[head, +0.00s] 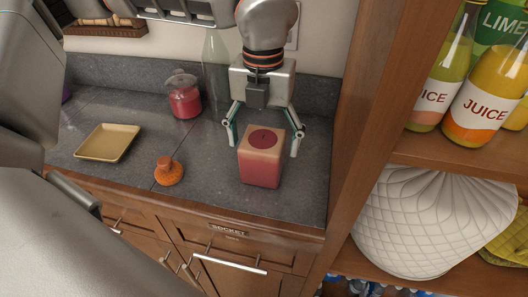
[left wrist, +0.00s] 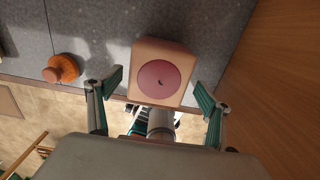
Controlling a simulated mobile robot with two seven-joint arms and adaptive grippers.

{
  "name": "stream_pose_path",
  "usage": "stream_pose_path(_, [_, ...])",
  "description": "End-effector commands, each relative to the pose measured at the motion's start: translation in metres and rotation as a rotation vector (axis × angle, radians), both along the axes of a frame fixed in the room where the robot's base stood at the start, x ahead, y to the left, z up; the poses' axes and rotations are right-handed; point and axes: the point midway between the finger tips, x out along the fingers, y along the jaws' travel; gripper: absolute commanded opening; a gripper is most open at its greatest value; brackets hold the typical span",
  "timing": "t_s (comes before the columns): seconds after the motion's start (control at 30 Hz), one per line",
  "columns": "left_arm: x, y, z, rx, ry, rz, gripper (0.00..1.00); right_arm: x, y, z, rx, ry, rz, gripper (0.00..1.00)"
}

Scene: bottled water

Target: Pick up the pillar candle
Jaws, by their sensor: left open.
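The pillar candle (head: 260,168) is a reddish, square-sided block with a darker round top and a small wick mark. It stands upright on the dark grey counter, and its top also shows in the left wrist view (left wrist: 160,78). My left gripper (head: 264,144) is open above and just behind the candle, with one finger to each side. In the left wrist view the open fingers (left wrist: 158,92) flank the candle's near edge, with gaps on both sides and no visible contact. My right gripper is not in view.
An orange knobbed object (head: 169,173) and a tan tray (head: 107,143) lie left of the candle. A red jar (head: 184,99) and a clear bottle (head: 215,65) stand behind. A wooden shelf side (head: 365,110) rises close on the right. Bare counter lies between them.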

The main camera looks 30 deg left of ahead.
Motion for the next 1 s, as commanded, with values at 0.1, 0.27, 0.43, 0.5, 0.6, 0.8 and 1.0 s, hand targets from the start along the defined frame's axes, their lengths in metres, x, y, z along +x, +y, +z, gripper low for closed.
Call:
stream_pose_path(0.1, [0.001,0.001,-0.012,0.001,0.002,0.002,0.79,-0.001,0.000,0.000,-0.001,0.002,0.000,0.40])
stream_pose_path(0.27, [0.004,0.004,-0.034,0.001,0.003,0.001,0.79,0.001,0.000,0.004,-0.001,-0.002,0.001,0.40])
stream_pose_path(0.43, [0.005,0.004,-0.053,0.000,0.001,0.001,0.79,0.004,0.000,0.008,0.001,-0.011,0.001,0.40])
stream_pose_path(0.5, [0.005,0.004,-0.056,0.001,0.001,0.002,0.79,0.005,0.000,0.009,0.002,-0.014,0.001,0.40])
stream_pose_path(0.6, [0.005,0.004,-0.056,0.000,0.001,0.002,0.79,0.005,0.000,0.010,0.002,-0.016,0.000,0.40])
stream_pose_path(0.8, [0.005,0.005,-0.056,0.000,0.000,0.002,0.56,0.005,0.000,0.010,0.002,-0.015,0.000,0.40])
stream_pose_path(1.0, [0.006,0.004,-0.055,0.000,-0.002,0.002,0.18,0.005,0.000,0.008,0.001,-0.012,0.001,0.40])
